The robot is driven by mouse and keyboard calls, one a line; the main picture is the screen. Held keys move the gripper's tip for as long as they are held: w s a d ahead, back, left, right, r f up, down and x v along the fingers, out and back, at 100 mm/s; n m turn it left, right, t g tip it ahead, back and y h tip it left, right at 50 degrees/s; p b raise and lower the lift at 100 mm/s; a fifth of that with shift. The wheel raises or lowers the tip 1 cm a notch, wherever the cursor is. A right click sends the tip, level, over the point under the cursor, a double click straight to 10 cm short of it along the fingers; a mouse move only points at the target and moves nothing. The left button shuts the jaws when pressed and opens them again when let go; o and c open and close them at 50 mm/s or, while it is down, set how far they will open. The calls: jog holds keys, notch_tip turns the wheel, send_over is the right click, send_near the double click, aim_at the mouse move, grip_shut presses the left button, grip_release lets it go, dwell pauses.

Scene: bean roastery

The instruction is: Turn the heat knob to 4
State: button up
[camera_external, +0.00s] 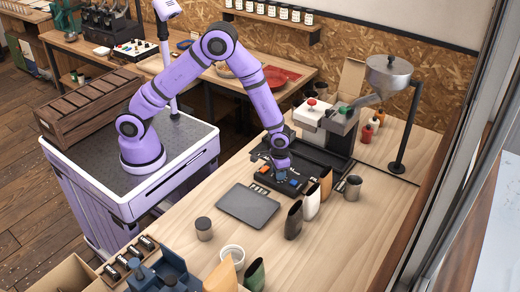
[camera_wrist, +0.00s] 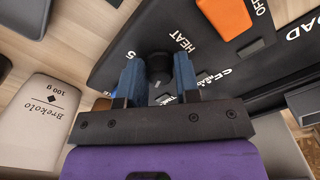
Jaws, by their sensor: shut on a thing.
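The heat knob (camera_wrist: 159,66) is a round black knob on a dark control panel (camera_wrist: 110,68), beside the printed word HEAT in the wrist view. A printed 5 shows just left of it. My gripper (camera_wrist: 160,78) is shut on the knob, with one blue finger on each side of it. I cannot make out a pointer on the knob, so its setting cannot be read. In the external view my gripper (camera_external: 282,168) reaches down onto the control panel (camera_external: 294,189) at the front of the roaster, and the knob is hidden there.
An orange control (camera_wrist: 251,49) and OFF lettering are on the panel. In the external view, several bags (camera_external: 311,201) stand right of the panel, and a grey flat plate (camera_external: 248,206) lies in front.

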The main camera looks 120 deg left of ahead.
jog(key=m, duration=0.5)
jog(key=shift+m, duration=0.3)
jog(key=m, duration=0.4)
jog(key=shift+m, duration=0.4)
jog(key=shift+w, duration=0.1)
jog(key=o, duration=0.9)
notch_tip(320, 180, up, 11)
dwell(0.4)
